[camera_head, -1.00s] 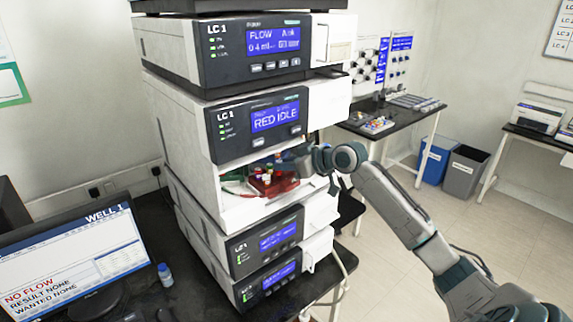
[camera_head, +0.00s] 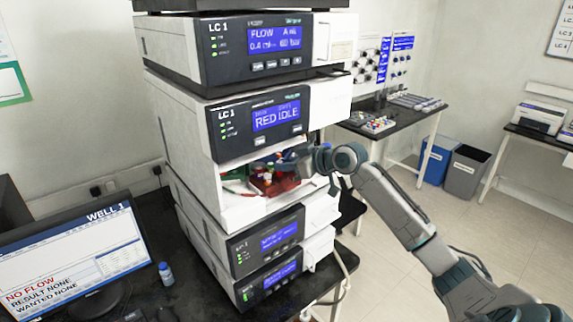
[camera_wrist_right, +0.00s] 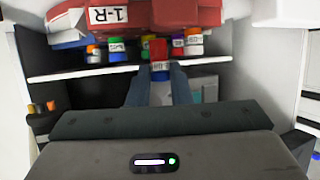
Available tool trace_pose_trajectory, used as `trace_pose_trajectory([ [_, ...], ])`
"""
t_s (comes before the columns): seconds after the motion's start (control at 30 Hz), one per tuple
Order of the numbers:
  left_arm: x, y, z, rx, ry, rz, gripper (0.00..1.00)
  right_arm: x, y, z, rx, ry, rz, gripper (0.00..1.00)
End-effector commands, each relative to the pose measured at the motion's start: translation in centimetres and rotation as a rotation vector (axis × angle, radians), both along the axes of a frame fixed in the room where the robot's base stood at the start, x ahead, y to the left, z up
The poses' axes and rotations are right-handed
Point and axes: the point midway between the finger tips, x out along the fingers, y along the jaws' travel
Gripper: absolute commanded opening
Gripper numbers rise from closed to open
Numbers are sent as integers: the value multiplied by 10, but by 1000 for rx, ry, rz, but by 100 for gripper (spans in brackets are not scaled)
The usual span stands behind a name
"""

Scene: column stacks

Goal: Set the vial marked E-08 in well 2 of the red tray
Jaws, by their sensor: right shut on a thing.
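The red tray (camera_head: 285,186) sits in the open bay of the LC 1 stack, with several capped vials in it. In the right wrist view the tray (camera_wrist_right: 190,14) is at the top, with a label reading 1-R and a row of vials under it. My right gripper (camera_wrist_right: 160,72) is shut on a vial (camera_wrist_right: 159,66) with a white label; its marking is too small to read. In the head view my right gripper (camera_head: 287,163) reaches into the bay from the right, over the tray. The wells are hidden. My left gripper is not in view.
The bay's upper housing with its RED IDLE display (camera_head: 275,116) overhangs the tray. A monitor (camera_head: 75,260) reads NO FLOW. A blue-capped bottle (camera_head: 165,273) stands on the black bench.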

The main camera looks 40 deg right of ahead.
Motion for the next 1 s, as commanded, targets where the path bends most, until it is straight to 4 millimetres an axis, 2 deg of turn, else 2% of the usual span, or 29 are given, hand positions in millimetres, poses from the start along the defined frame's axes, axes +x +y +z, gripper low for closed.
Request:
trace_pose_trajectory([
  [1.0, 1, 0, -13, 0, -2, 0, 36, 0, 0, -21, 0, 0, 0, 5],
])
